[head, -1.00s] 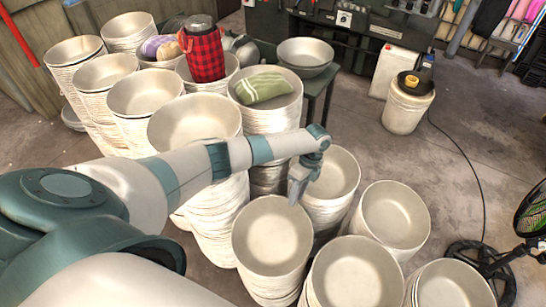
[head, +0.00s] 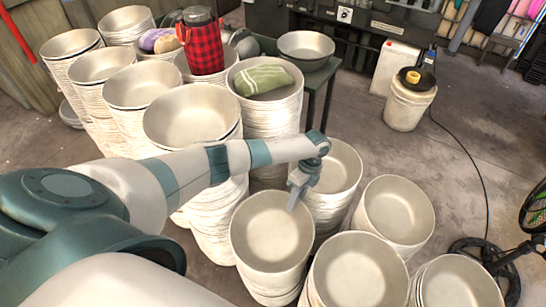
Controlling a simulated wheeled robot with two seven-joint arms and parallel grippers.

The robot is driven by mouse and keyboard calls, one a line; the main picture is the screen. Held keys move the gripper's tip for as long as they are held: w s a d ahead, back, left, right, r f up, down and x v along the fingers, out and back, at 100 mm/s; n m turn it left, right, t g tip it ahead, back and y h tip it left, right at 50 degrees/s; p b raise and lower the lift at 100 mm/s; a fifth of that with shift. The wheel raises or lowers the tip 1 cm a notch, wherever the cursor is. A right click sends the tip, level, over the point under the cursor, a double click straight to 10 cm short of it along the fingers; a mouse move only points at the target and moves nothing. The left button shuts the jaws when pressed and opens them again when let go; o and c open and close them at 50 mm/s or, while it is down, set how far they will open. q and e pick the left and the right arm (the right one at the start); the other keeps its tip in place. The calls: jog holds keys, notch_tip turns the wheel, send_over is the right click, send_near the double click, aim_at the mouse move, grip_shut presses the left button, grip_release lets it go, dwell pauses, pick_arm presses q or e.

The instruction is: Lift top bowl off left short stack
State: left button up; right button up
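The left short stack has a cream top bowl (head: 271,231), open side up, on several nested bowls in the front middle of the head view. My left gripper (head: 295,198) points down at the bowl's far right rim. Its fingertips overlap the rim and the inside edge in the picture. I cannot tell whether they touch the rim or whether the fingers are open or shut. The bowl still sits on its stack. My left arm crosses in front of the taller stacks. My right gripper is not in view.
Short stacks stand close by: one behind the gripper (head: 339,166), one at right (head: 396,212), and others in front (head: 358,272). Tall stacks (head: 192,116) fill the left. A fan (head: 490,258) stands at far right.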

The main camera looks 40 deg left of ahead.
pick_arm(q)
jog(key=shift+s+f, duration=0.15)
jog(key=shift+f, duration=0.35)
grip_shut()
jog(key=shift+r, duration=0.1)
dwell(1.2)
